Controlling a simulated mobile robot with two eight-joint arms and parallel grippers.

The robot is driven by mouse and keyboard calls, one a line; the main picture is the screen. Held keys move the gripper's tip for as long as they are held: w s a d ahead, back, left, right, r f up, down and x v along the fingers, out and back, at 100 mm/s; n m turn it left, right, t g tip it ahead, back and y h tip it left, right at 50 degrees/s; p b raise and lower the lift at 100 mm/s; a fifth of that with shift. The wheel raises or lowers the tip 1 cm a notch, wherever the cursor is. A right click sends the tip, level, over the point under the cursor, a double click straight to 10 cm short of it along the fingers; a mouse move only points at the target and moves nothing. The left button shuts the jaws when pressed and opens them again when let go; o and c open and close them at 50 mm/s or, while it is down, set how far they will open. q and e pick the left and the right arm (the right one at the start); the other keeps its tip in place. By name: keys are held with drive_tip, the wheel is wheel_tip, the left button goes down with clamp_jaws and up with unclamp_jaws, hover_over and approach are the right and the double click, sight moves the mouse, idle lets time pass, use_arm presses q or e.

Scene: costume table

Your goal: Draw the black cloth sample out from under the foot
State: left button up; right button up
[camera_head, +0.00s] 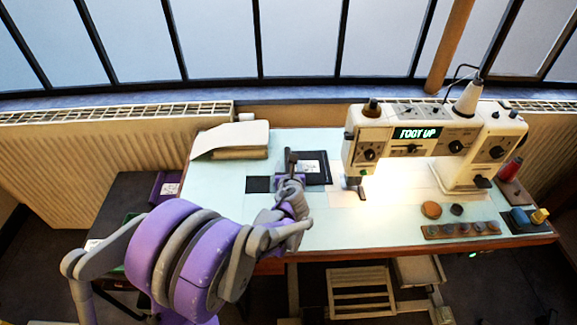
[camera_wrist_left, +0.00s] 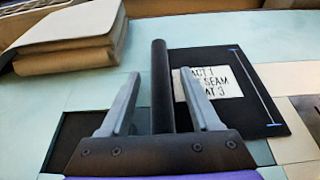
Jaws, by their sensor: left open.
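A small plain black square, seemingly cloth (camera_head: 258,184), lies flat on the table left of my left gripper (camera_head: 289,172); in the left wrist view it shows partly (camera_wrist_left: 72,128) behind the left finger. A larger black piece (camera_head: 325,177) with a white label lies just beyond and right of the gripper; it also shows in the wrist view (camera_wrist_left: 262,112), with a pale line along its right side. I cannot tell which is the sample. Both lie left of the machine's foot (camera_head: 354,183), apart from it. My left gripper (camera_wrist_left: 160,75) is open, a dark rod between its fingers.
The white sewing machine (camera_head: 435,140) stands at right, its display reading "FOOT UP". A folded cream cloth stack (camera_head: 232,138) is at back left. A button tray (camera_head: 460,230), a round brown item (camera_head: 431,209) and spools sit at front right. Pale patches lie near the foot.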

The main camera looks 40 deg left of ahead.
use_arm(q)
drive_tip(key=p+v, duration=0.1)
drive_tip(key=v, duration=1)
drive_tip(key=shift+p, duration=0.35)
